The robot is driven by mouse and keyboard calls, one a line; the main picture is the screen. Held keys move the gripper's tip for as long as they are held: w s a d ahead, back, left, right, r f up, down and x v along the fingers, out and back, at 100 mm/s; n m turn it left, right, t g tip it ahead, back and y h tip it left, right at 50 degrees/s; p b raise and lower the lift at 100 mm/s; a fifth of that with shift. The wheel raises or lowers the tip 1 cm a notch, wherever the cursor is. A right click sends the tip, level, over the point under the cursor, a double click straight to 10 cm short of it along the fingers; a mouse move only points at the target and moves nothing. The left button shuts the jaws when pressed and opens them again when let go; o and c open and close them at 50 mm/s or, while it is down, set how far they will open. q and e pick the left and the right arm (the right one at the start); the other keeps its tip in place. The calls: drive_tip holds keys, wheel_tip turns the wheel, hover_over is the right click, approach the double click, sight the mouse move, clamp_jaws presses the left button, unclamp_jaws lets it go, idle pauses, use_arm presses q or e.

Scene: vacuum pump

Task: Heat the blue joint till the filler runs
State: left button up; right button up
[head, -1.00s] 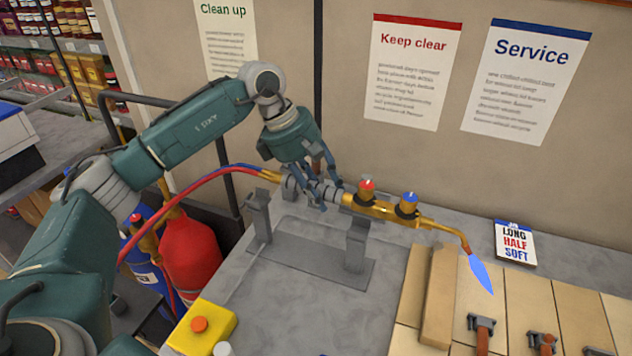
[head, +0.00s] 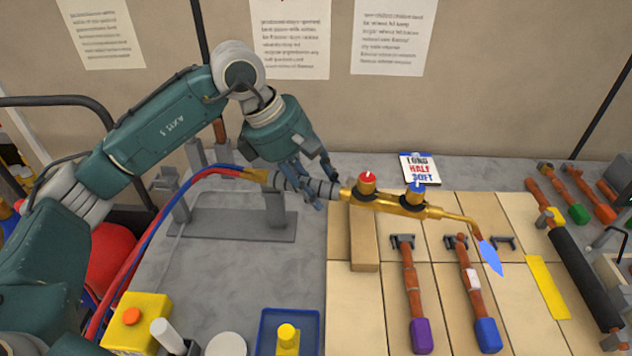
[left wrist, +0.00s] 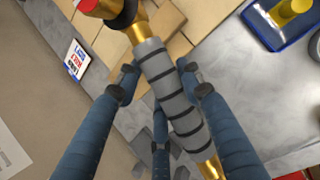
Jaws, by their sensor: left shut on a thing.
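My left gripper (head: 326,192) is shut around the grey ribbed handle of a brass torch (head: 400,208); the left wrist view shows its fingers on both sides of the handle (left wrist: 172,98). The torch has a red and a blue knob and a bent nozzle. A blue flame (head: 490,257) points down from it. The blue joint (head: 487,333), a copper pipe with a blue end, lies on the tiles. The flame is close to the right of its upper part; I cannot tell if it touches. My right gripper is not in view.
A purple-ended pipe (head: 420,333) lies left of the blue one. A loose bar (head: 364,245), a yellow strip (head: 548,287) and a black roll (head: 585,275) lie nearby. A card (head: 420,168) is behind. A grey stand (head: 240,225) and a yellow button box (head: 137,322) are left.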

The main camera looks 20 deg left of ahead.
use_arm(q)
drive_tip(key=shift+f+b, duration=0.45)
drive_tip(key=shift+f, duration=0.5)
wheel_tip(320, 180, down, 8)
drive_tip(key=b, duration=0.6)
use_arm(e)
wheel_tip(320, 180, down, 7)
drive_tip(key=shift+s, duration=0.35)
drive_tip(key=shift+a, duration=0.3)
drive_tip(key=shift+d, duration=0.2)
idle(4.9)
